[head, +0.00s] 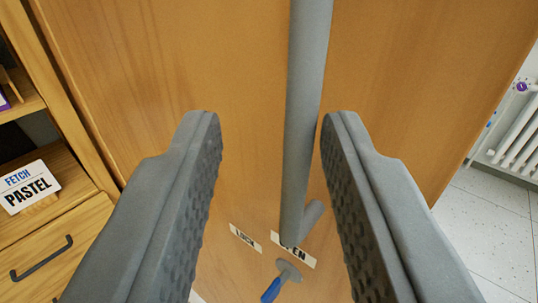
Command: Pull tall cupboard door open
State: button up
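The tall cupboard door (250,60) is a large orange-brown wooden panel filling the middle of the head view. A long grey bar handle (306,90) runs down it, with a short stub at its lower end. My gripper (272,118) is open, with one grey finger on each side of the bar. The bar is close to the right finger; I cannot tell whether they touch. Below the handle are two white labels, one partly covered reading "OPEN" (303,258), the other (245,238) hard to read. A grey round latch with a blue lever (271,291) sits below them.
At left stands a wooden shelf unit with a drawer (75,235) and a "FETCH PASTEL" sign (30,187). At right is a white radiator (515,145) by the wall. Pale speckled floor (490,225) lies clear at right.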

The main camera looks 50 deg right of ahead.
jog(key=v, duration=1.5)
